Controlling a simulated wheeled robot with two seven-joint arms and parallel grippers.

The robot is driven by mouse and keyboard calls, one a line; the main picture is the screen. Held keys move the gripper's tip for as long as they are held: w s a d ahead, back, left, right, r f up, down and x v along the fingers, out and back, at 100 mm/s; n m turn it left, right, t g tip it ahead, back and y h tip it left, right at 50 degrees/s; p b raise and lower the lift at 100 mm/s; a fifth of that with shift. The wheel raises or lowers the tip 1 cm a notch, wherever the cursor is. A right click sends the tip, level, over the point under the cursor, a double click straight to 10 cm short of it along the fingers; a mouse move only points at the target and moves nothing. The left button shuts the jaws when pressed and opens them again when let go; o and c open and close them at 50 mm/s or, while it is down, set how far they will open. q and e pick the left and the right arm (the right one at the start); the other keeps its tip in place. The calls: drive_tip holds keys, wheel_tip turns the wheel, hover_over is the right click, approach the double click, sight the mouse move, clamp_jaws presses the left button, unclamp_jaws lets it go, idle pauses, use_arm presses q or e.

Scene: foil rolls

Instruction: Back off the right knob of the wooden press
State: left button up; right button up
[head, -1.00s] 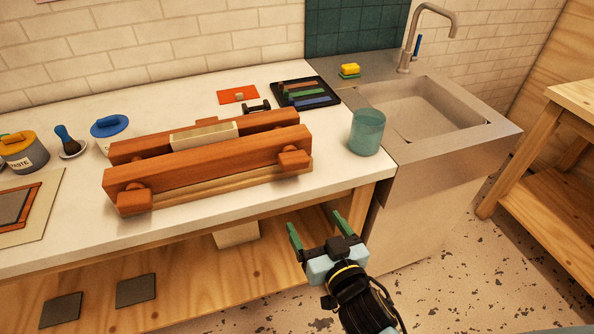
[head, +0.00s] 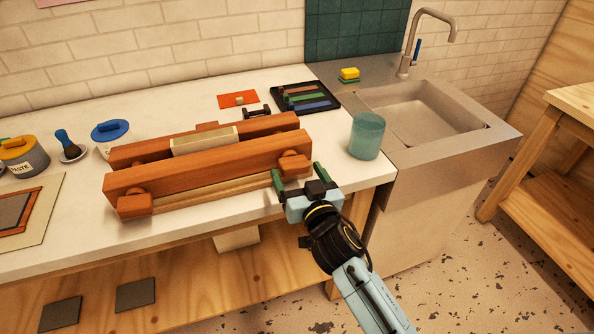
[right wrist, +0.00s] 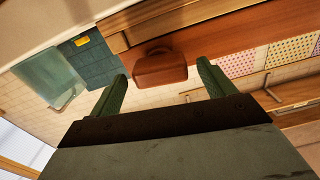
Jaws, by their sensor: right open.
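The wooden press (head: 205,172) lies along the counter, with two thick reddish beams and a pale block (head: 205,140) between them. Its right knob (head: 294,165) sticks out of the front beam near the right end. The left knob (head: 134,204) is at the other end. My right gripper (head: 298,176) is open, with its green fingers close to the right knob. In the right wrist view the knob (right wrist: 160,68) appears ahead, between the two spread fingers, and I cannot tell whether they touch it. My left gripper is not in view.
A teal glass jar (head: 366,136) stands right of the press near the sink (head: 428,112). A black tray (head: 304,98) of coloured bars and a small dark dumbbell-shaped piece (head: 257,112) lie behind. The counter's front edge runs below my gripper.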

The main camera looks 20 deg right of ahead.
drive_tip(key=shift+w, duration=0.65)
drive_tip(key=c, duration=1)
drive_tip(key=shift+n, duration=0.4)
